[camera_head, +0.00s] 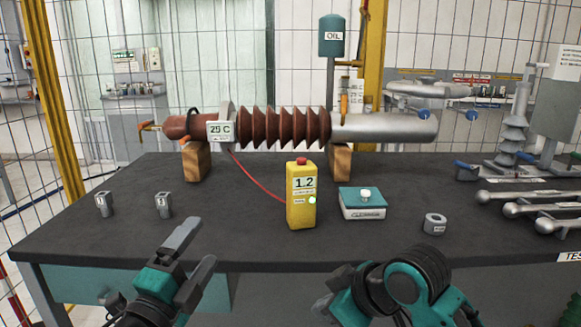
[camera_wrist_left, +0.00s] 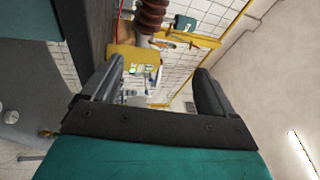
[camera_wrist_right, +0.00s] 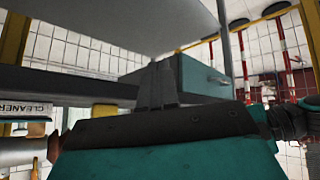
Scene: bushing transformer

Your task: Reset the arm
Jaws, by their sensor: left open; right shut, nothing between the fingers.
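My left gripper (camera_head: 196,246) is at the front edge of the dark table, left of centre, with its two fingers apart and nothing between them. Its spread fingers also show in the left wrist view (camera_wrist_left: 158,68). My right arm (camera_head: 405,285) is folded in front of the table's front edge, right of centre. The head view does not clearly show its fingers. In the right wrist view my right gripper (camera_wrist_right: 157,85) has its fingers together and holds nothing.
On the table (camera_head: 130,235) stand a yellow meter (camera_head: 301,198), a cleaner box (camera_head: 362,205), a grey ring (camera_head: 435,223) and two small metal blocks (camera_head: 104,204). A ribbed brown bushing (camera_head: 285,127) lies on wooden supports behind. Metal rods (camera_head: 520,208) lie at the right.

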